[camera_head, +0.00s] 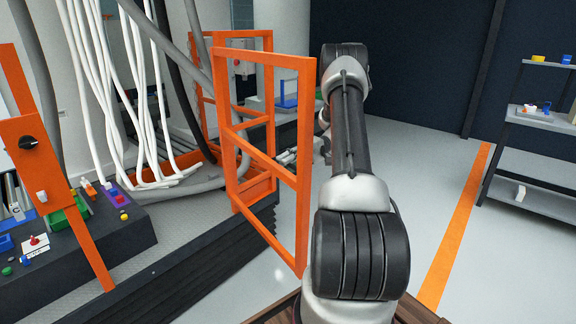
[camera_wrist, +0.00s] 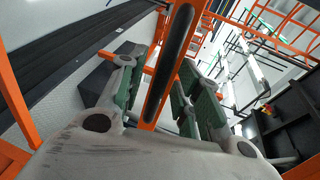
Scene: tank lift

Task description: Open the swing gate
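The swing gate (camera_head: 305,170), an orange rectangular frame with a middle crossbar, stands upright in the centre of the head view. It is angled towards me, beside my arm. My gripper (camera_head: 287,157) is at about crossbar height, partly hidden behind the gate's right upright. In the wrist view, an orange bar with a black strip (camera_wrist: 171,55) runs between my gripper's green-padded fingers (camera_wrist: 163,90). The fingers are spread on either side of the bar, and narrow gaps seem to remain. I cannot tell whether either pad touches it.
An orange post with a control box (camera_head: 35,160) stands at left, near a dark bench (camera_head: 130,235) with small coloured parts. White hoses (camera_head: 110,90) hang behind. A shelf (camera_head: 530,120) stands at right. The floor between my arm and the orange floor stripe (camera_head: 455,235) is clear.

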